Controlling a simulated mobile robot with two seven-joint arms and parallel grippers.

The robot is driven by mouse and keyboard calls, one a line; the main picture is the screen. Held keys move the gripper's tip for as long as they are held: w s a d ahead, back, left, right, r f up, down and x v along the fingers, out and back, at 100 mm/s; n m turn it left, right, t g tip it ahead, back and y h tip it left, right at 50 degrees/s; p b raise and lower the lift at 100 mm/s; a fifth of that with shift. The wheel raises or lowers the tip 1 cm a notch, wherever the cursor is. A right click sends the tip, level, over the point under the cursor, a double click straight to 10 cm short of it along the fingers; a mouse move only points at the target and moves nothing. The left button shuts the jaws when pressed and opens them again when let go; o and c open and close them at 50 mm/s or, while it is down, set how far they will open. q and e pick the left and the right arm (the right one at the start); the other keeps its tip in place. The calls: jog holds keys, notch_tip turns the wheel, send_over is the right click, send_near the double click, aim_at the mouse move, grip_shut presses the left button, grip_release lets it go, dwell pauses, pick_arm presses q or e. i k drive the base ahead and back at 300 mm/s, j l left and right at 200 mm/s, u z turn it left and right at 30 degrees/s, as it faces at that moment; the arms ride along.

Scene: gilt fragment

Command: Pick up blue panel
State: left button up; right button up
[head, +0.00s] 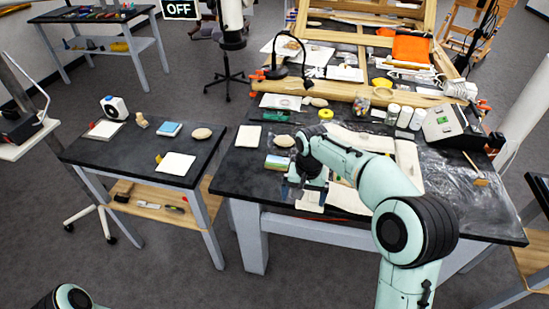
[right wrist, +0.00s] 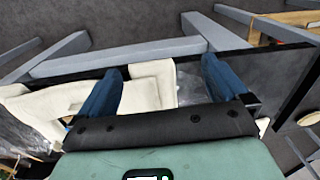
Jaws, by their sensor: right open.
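A small flat piece with blue, green and yellow on it (head: 278,162) lies on the dark worktable, left of my right gripper. A small blue block-like piece (head: 169,129) lies on the smaller table to the left. I cannot tell for sure which of them is the blue panel. My right gripper (head: 312,190) is over the front edge area of the worktable, partly hidden by its own arm. In the right wrist view its two blue fingers (right wrist: 160,78) are spread, with nothing held and pale cloth-like material behind them. My left gripper is out of view.
The worktable (head: 240,180) holds a cream pad (head: 248,136), an oval stone (head: 284,141), jars (head: 392,114), a grey device (head: 450,123) and a black lamp (head: 276,73).

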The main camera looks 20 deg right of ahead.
aim_at(273, 162)
jog(key=i, duration=0.85)
